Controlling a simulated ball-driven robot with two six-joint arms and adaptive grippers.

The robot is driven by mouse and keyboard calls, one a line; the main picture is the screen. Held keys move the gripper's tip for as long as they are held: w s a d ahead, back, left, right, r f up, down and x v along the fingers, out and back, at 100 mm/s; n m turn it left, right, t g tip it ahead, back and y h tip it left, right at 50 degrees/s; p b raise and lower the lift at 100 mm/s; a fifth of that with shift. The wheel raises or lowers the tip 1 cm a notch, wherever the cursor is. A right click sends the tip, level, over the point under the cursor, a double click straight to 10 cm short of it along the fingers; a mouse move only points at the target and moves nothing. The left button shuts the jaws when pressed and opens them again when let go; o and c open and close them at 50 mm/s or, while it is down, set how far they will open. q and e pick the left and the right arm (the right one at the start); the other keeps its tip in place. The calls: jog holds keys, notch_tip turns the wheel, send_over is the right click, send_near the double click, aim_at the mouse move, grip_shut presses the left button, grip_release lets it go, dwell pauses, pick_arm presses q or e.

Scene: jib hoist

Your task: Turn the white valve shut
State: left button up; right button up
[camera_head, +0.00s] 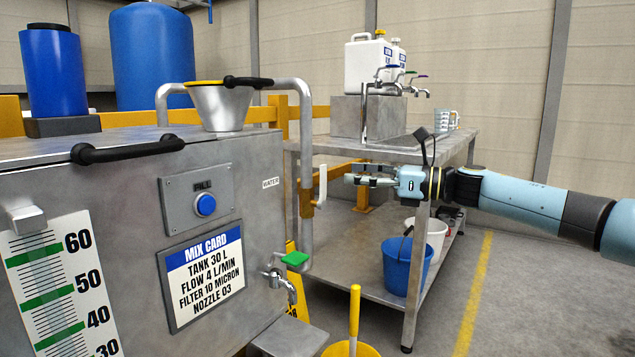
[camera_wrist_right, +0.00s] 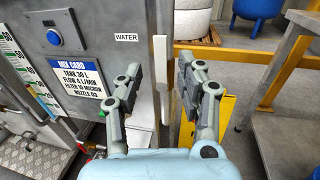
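The white valve (camera_head: 322,186) is an upright white lever on the vertical metal pipe at the tank's right side. It hangs straight, roughly in line with the pipe. In the right wrist view the white lever (camera_wrist_right: 160,82) stands upright between my two fingers. My right gripper (camera_head: 350,180) is open and points left at the lever. In the head view its fingertips appear a little short of the lever, to its right. In the right wrist view its fingers (camera_wrist_right: 160,62) hold nothing. My left gripper is not in view.
The metal tank (camera_head: 110,220) with a green-handled tap (camera_head: 295,259) fills the left. A metal table (camera_head: 440,150) stands behind my right gripper, with a blue bucket (camera_head: 405,263) on its lower shelf. A yellow rail (camera_wrist_right: 255,50) runs beyond the pipe.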

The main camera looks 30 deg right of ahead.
aim_at(322, 174)
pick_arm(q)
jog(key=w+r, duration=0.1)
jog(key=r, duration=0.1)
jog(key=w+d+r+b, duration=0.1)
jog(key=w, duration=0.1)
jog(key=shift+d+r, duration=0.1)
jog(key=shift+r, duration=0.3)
pick_arm(e)
jog(key=x, duration=0.8)
jog(key=shift+w+f, duration=0.1)
jog(key=shift+c, duration=0.5)
grip_shut()
jog(key=shift+a, duration=0.1)
